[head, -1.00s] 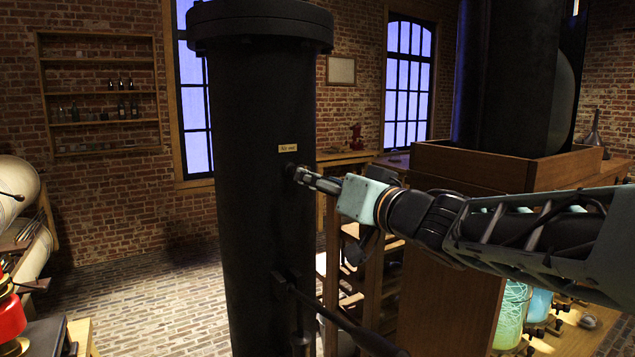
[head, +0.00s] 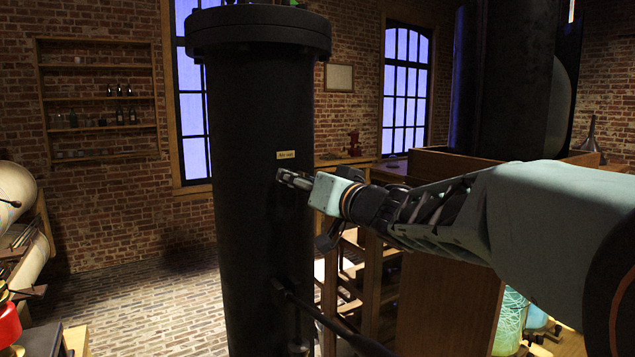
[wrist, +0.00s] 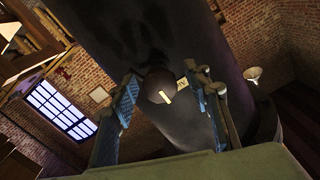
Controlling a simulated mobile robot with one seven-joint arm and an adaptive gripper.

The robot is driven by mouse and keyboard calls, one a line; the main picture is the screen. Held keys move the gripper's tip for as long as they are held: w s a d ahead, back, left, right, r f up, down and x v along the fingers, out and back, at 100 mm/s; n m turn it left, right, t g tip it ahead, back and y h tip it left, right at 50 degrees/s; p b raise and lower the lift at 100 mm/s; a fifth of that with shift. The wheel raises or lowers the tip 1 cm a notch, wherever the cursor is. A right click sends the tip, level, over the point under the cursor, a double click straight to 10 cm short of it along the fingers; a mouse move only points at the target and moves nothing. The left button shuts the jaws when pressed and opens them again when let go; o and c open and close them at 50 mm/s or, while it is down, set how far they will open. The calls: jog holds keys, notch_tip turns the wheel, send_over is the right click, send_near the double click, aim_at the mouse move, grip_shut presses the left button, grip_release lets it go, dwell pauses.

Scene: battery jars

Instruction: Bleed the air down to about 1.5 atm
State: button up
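A tall black iron cylinder (head: 250,250) stands in the middle of the head view, with a small brass-coloured label (head: 286,155) on its side. My gripper (head: 281,178) is at the cylinder's side, just below the label. In the wrist view a round dark knob (wrist: 157,83) with a cream mark sits on the cylinder (wrist: 130,30), between the fingers of my gripper (wrist: 160,82). The fingers are open, with a gap showing on each side of the knob. In the head view my gripper hides the knob. No pressure gauge can be made out.
A black lever or pipe (head: 335,322) sticks out low from the cylinder towards the right. A wooden frame (head: 372,290) and a large wooden case (head: 450,310) stand close on the right, under my arm. Brick floor (head: 130,300) is open on the left.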

jog(key=c, duration=1)
jog(key=shift+f+n+b, duration=0.2)
jog(key=shift+n+b, duration=0.45)
jog(key=shift+n, duration=0.35)
jog(key=n+b, duration=0.1)
jog(key=n, duration=0.1)
jog(key=shift+n, duration=0.4)
jog(key=shift+r+n+b, duration=0.2)
jog(key=shift+n+b, duration=0.15)
jog(key=shift+n, duration=0.65)
